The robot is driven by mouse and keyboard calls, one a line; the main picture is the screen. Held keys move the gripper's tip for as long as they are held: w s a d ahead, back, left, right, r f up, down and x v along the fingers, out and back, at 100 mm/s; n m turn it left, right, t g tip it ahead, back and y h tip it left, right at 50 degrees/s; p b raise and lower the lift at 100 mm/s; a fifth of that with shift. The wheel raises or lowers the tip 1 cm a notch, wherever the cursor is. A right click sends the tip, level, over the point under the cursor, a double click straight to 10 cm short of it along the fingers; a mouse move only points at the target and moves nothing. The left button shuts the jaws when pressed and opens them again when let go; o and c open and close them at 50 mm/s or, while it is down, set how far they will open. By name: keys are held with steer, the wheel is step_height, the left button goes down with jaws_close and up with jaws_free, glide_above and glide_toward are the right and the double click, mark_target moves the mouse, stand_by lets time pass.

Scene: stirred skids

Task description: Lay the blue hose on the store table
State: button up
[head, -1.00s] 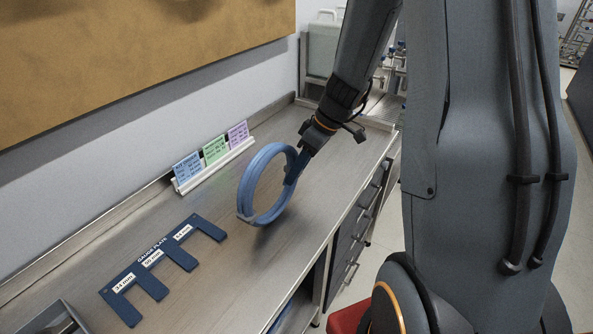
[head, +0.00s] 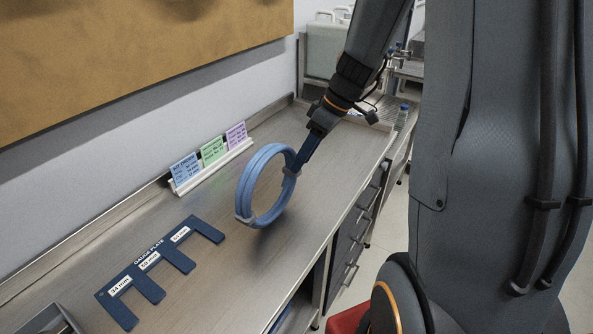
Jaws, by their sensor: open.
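The blue hose (head: 243,187) is a coil with grey ties, seen upright on edge over the steel bench top (head: 215,283). Its lower edge is at or just above the surface; I cannot tell which. My gripper (head: 297,168) is open, at the coil's upper right side by a grey tie. Its fingers overlap the coil's edge in the picture, and I cannot tell whether they touch it. Whether this bench is the store table is not shown by any label that I can read.
A blue gauge plate (head: 155,266) lies flat at the front left. A holder with blue, green and pink cards (head: 212,151) stands along the wall. Drawers (head: 348,237) are under the bench's right edge. Bare bench top lies between the plate and the coil.

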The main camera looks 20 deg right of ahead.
steer(key=w+v, duration=0.1)
steer(key=v, duration=0.5)
steer(key=s+a+f+m+h, duration=0.2)
steer(key=s+a+f+m, duration=0.1)
steer(key=s, duration=0.3)
steer(key=s+a+f+m+h+b, duration=0.1)
steer(key=s+a+f+m+h, duration=0.2)
steer(key=s, duration=0.4)
steer(key=a+f+m, duration=0.1)
steer(key=a+m, duration=0.1)
steer(key=shift+s+f+m, duration=0.25)
steer(key=shift+f+m, duration=0.1)
steer(key=shift+m, duration=0.05)
